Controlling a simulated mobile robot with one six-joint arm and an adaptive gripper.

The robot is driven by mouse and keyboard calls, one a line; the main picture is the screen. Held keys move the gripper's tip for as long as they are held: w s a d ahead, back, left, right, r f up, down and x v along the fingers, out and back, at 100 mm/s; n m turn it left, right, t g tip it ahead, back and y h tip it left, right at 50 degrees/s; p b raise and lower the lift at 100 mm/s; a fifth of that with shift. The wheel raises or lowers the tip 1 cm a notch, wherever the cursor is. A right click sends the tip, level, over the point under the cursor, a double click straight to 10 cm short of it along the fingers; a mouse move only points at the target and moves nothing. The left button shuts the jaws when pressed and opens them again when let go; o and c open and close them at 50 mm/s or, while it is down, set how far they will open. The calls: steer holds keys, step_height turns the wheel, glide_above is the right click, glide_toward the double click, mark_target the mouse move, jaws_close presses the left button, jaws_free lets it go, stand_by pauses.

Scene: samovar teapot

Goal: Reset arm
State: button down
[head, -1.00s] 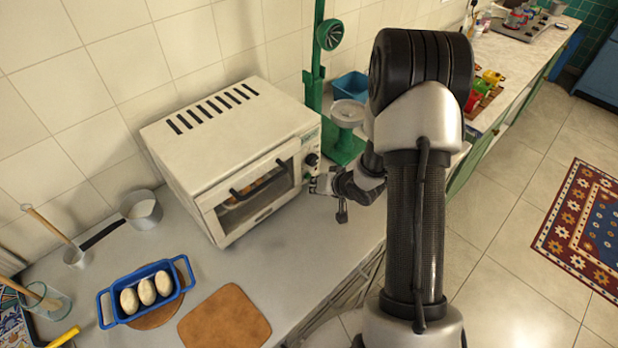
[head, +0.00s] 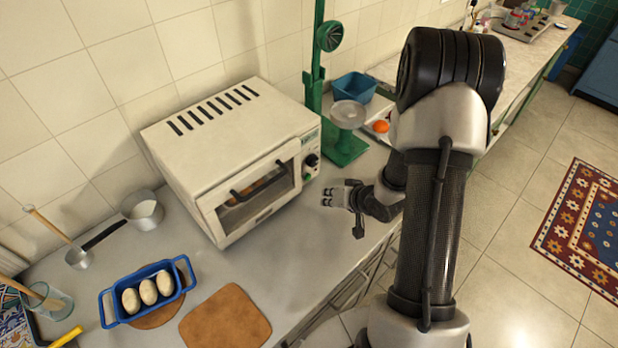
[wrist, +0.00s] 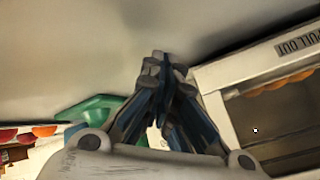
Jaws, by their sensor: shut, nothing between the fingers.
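My gripper (head: 328,197) is shut and empty. In the head view it is held in front of the toaster oven's right side, apart from it, over the counter's front part. In the wrist view the fingers (wrist: 158,62) meet at their tips with nothing between them. The white toaster oven (head: 235,150) stands on the counter with its door closed. Something orange-brown shows dimly behind its glass. In the wrist view part of the oven (wrist: 225,73) is at the right, with a "PULL OUT" label.
A green stand (head: 345,148) and a blue bin (head: 355,87) are right of the oven. A blue tray (head: 104,309) with dough pieces, a brown board (head: 225,318) and a saucepan (head: 142,212) are at the left. The grey counter (head: 290,260) before the oven is clear.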

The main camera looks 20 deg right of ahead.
steer(key=shift+s+d, duration=0.3)
steer(key=shift+s, duration=0.55)
steer(key=shift+w+r, duration=0.1)
steer(key=s+r+n+g+h, duration=0.25)
steer(key=r+h, duration=0.25)
steer(key=r, duration=1.4)
steer(key=s+a+r+n+y, duration=0.1)
steer(key=s+a+r, duration=0.4)
steer(key=s, duration=0.5)
steer(key=s+a+r+n+g+y, duration=0.1)
steer(key=s+a+r, duration=0.3)
steer(key=s+a, duration=0.5)
steer(key=shift+s+a+r+y, duration=0.25)
steer(key=shift+s+r+y, duration=0.15)
steer(key=shift+s, duration=0.15)
steer(key=shift+g, duration=0.25)
